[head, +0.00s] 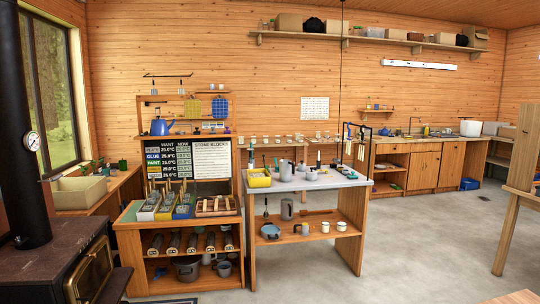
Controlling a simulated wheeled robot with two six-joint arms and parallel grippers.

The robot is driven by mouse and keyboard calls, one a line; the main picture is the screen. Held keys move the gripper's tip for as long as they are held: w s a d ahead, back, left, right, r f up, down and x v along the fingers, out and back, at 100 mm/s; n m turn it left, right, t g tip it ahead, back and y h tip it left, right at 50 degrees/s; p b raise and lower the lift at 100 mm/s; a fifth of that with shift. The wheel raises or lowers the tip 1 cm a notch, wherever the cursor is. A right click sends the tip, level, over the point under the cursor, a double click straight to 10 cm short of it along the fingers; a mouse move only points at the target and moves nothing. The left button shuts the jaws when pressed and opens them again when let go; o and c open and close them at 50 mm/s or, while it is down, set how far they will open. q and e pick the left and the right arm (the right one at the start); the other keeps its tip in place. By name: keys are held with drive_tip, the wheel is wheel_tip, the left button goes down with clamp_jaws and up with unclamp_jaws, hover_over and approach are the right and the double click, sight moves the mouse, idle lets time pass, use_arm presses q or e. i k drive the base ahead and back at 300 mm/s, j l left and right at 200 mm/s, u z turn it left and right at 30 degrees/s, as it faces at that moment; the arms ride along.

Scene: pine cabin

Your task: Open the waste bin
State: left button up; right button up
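I cannot make out a thing that is clearly a waste bin in the head view. A white round tub (470,128) stands on the far counter. Both are too small for me to tell whether either has a lid. Neither of my grippers shows in this view.
A workbench with a grey top (335,180) stands in the middle. A wooden shelf unit (130,226) is left of it. A dark stove (55,265) fills the left front corner. A wooden frame (505,232) stands at right. Grey floor (425,235) is clear between bench and frame.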

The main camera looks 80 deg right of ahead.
sight(452, 153)
drive_tip(key=z, duration=4)
drive_tip(key=i+j+u, duration=0.65)
drive_tip(key=i+u, duration=0.3)
drive_tip(key=i, duration=0.35)
drive_tip(key=i+u, duration=0.5)
drive_tip(key=i, duration=0.2)
drive_tip(key=i+l+z, duration=0.1)
drive_tip(key=i+z, duration=0.4)
drive_tip(key=i+j+z, duration=0.1)
drive_tip(key=i+z, duration=0.35)
drive_tip(key=i+j+z, duration=0.3)
drive_tip(key=i+z, duration=0.2)
drive_tip(key=i+l+z, duration=0.2)
drive_tip(key=i+z, duration=0.15)
drive_tip(key=i, duration=0.3)
drive_tip(key=i+z, duration=0.35)
drive_tip(key=i, duration=0.25)
drive_tip(key=i+j+z, duration=0.1)
drive_tip(key=i+z, duration=0.25)
drive_tip(key=i, duration=0.3)
drive_tip(key=i+l, duration=0.1)
drive_tip(key=i, duration=0.85)
drive_tip(key=i+l, duration=0.15)
drive_tip(key=i, duration=0.75)
drive_tip(key=i+j+u, duration=0.15)
drive_tip(key=i+u, duration=0.9)
drive_tip(key=u, duration=0.15)
drive_tip(key=i+l+u, duration=0.15)
drive_tip(key=i+u, duration=0.2)
